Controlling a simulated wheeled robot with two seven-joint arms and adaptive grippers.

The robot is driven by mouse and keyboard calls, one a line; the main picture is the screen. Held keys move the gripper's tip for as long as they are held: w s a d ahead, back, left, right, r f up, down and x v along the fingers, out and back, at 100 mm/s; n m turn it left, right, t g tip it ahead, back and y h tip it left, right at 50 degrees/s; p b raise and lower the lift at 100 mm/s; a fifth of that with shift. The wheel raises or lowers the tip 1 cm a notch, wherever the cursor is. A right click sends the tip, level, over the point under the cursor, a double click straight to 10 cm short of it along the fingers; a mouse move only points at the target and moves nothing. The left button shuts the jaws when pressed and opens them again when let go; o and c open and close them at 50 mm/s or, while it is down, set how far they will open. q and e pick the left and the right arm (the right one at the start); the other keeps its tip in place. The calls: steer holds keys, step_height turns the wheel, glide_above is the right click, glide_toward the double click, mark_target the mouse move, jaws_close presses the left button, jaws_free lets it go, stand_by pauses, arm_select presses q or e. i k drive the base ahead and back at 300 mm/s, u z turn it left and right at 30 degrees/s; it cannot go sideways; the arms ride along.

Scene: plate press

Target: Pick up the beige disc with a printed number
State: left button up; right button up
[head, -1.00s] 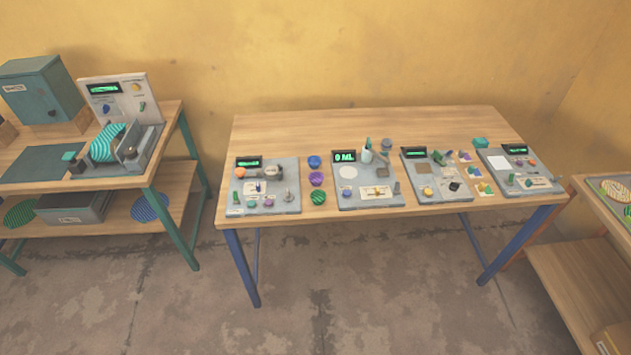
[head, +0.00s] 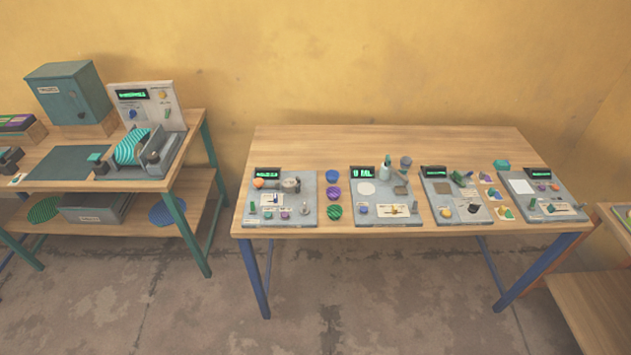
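I cannot make out a beige disc with a printed number in the head view. A teal striped disc (head: 131,147) stands tilted in the grey machine (head: 165,160) on the left bench. A green striped disc (head: 44,209) and a blue striped disc (head: 167,213) lie on that bench's lower shelf. A flat pale circle (head: 366,188) shows on a grey panel of the middle table; any print on it is too small to read. Neither of my grippers is in view.
The middle table (head: 380,142) carries several grey panels with small displays, and its back strip is clear. A teal cabinet (head: 68,93) stands on the left bench. A grey bin (head: 95,208) is on its shelf. Part of another bench (head: 590,300) shows at right. Open floor lies in front.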

mark_target(289, 184)
steer(key=u, duration=2.75)
steer(key=k, duration=0.75)
steer(key=z, duration=1.7)
